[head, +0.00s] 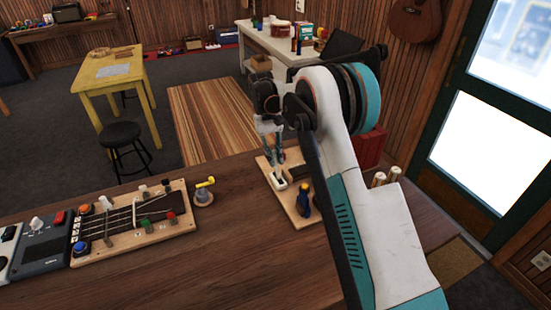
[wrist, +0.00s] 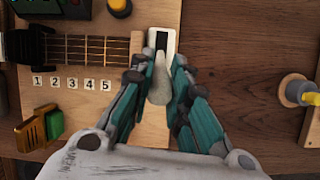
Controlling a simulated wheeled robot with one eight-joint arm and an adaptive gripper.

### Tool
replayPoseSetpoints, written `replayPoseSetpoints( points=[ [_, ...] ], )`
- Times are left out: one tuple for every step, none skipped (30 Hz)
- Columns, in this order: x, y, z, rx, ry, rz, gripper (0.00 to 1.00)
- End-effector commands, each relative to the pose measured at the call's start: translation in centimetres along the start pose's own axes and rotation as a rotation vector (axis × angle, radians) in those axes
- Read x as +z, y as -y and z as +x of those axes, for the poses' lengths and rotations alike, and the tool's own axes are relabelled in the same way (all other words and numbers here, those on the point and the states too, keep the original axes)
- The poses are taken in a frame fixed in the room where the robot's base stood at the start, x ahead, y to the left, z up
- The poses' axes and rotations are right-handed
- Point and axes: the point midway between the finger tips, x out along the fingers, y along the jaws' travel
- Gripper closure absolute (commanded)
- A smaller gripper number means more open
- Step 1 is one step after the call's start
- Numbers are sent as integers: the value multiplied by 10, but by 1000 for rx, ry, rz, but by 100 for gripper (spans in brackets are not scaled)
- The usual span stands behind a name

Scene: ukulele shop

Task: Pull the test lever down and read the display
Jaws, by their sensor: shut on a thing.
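The test lever is a pale grey rounded handle (wrist: 160,88) rising from a white plate with a dark slot (wrist: 162,40) in the wrist view. The plate is fixed at the edge of a light wooden board (wrist: 150,125). My gripper (wrist: 160,80) has its teal and grey fingers closed around the handle. In the head view my gripper (head: 272,150) is above the white plate (head: 280,181), and the arm hides much of this board. No display can be read in either view. A dark box with green parts (wrist: 70,10) is cut off at the wrist view's top left.
Beside the plate, the wrist view shows a stringed neck (wrist: 90,47) and labels 1 to 5. A yellow-handled crank (head: 203,195) and another stringed board (head: 135,225) stand left in the head view. A dark blue, yellow-topped object (head: 304,201) is near my arm. Bare bench lies between.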

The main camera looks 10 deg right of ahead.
Motion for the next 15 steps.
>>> replayPoseSetpoints(
  points=[
    [-1, 0, 0, 2, 9, 0, 100],
    [-2, 0, 0, 2, 13, -1, 100],
    [-2, 0, 0, 3, 19, -1, 100],
    [-2, 0, 0, 3, 22, -1, 100],
    [-2, 0, 0, 4, 25, -1, 100],
    [-2, 0, 0, 4, 27, -1, 100],
    [-2, 0, 0, 4, 28, -1, 100],
    [-2, 0, 0, 4, 29, -1, 100],
    [-2, 0, 0, 4, 30, -1, 100],
    [-2, 0, 0, 4, 30, -1, 100],
    [-2, 0, 0, 4, 30, -1, 100],
    [-2, 0, 0, 4, 29, -1, 100],
    [-2, 0, 0, 4, 29, -1, 100],
    [-2, 0, 0, 4, 29, -1, 100],
    [-2, 0, 0, 4, 29, -1, 100]
  ],
)
